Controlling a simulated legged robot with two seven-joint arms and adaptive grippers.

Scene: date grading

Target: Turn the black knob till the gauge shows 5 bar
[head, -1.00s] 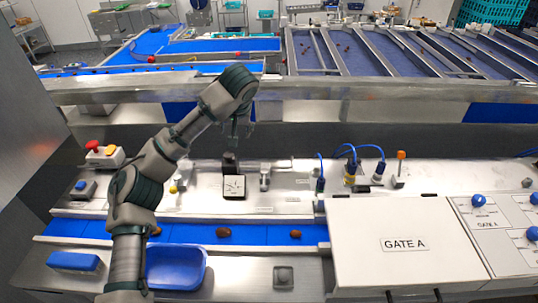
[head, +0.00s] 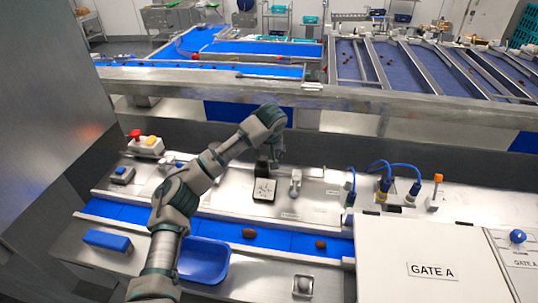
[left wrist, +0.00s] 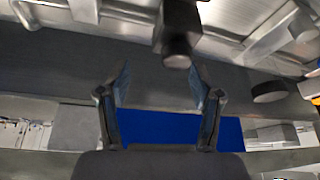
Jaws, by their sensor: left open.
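The gauge (head: 264,189) is a small pale square face on the steel panel behind the near blue belt. Its needle and scale are too small to read. The black knob (head: 262,166) stands just behind the gauge. A black knob-like part (left wrist: 177,45) shows at the top of the left wrist view, beyond the fingertips. My left gripper (head: 277,154) is above and slightly right of the knob, and its fingers are small here. In the left wrist view my left gripper (left wrist: 160,85) has its two fingers wide apart with nothing between them. My right gripper is not in view.
A metal fitting (head: 295,183) stands right of the gauge. Blue cables (head: 380,168) and an orange-topped switch (head: 437,190) are farther right. A red button box (head: 145,145) is at left. A blue tray (head: 204,262) and the GATE A cover (head: 432,245) are nearer.

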